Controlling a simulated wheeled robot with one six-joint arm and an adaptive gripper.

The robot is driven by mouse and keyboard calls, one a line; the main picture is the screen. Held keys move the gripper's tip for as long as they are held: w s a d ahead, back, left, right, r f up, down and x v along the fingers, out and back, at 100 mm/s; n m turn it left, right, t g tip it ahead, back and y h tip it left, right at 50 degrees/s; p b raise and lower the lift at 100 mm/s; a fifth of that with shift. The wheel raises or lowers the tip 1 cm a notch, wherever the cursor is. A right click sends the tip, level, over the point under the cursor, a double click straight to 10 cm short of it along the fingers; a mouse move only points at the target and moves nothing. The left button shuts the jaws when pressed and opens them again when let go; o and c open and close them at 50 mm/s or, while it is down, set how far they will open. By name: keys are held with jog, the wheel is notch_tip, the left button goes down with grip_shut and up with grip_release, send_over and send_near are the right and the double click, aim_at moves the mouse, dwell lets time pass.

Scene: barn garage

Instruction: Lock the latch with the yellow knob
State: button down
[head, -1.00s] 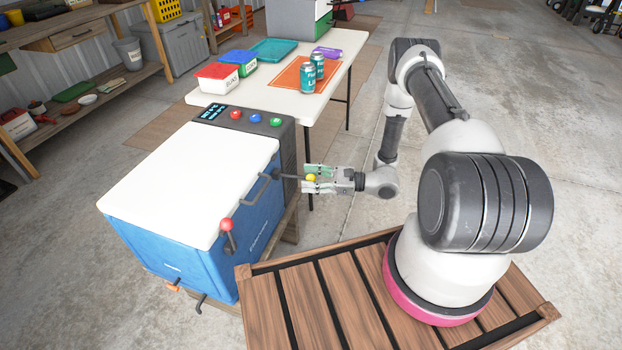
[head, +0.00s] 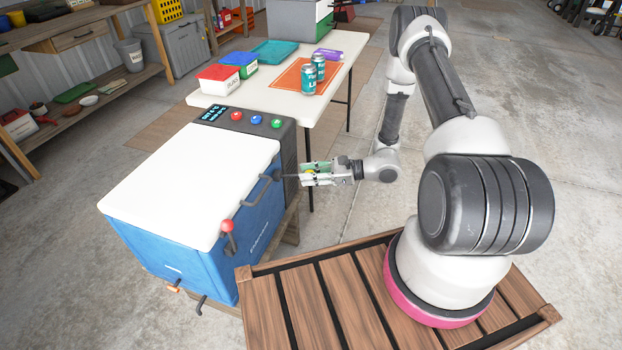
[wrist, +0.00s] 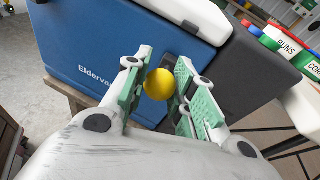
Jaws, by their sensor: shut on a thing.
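The latch's yellow knob (wrist: 160,85) sits between the green-padded fingers of my gripper (wrist: 158,92) in the wrist view. My gripper (head: 312,174) is shut on it at the right end of the cooler's front in the head view, where the fingers mostly cover the knob. The blue cooler (head: 200,240) has a closed white lid (head: 190,175). A second latch with a red knob (head: 227,226) stands up at the left part of the front edge. The yellow knob's latch arm is mostly hidden.
A dark panel with red, blue and green buttons (head: 256,120) adjoins the cooler's far end. A white table (head: 230,108) behind holds bins and two cans (head: 308,80). A dark handle (head: 262,190) sticks out at the cooler's front.

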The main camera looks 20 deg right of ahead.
jog(key=a+r+g+h, duration=0.1)
jog(key=w+a+r+h, duration=0.1)
jog(key=r+h, duration=0.1)
jog(key=w+r+g+h, duration=0.1)
jog(key=shift+a+r+m+g+h, duration=0.25)
jog(key=shift+a+m+g+h, duration=0.05)
jog(key=shift+a+h, duration=0.1)
jog(key=shift+w+a+r+g+h, duration=0.6)
jog(key=shift+a+h, duration=0.1)
jog(key=shift+h, duration=0.3)
jog(key=shift+w+a+r+m, duration=0.15)
jog(key=shift+w+a+r, duration=0.05)
jog(key=shift+w+a, duration=0.2)
jog(key=shift+w+a+r+m, duration=0.15)
jog(key=shift+w+a, duration=0.1)
jog(key=shift+a, duration=0.25)
jog(key=c, duration=1.1)
grip_release()
jog(key=shift+c, duration=0.2)
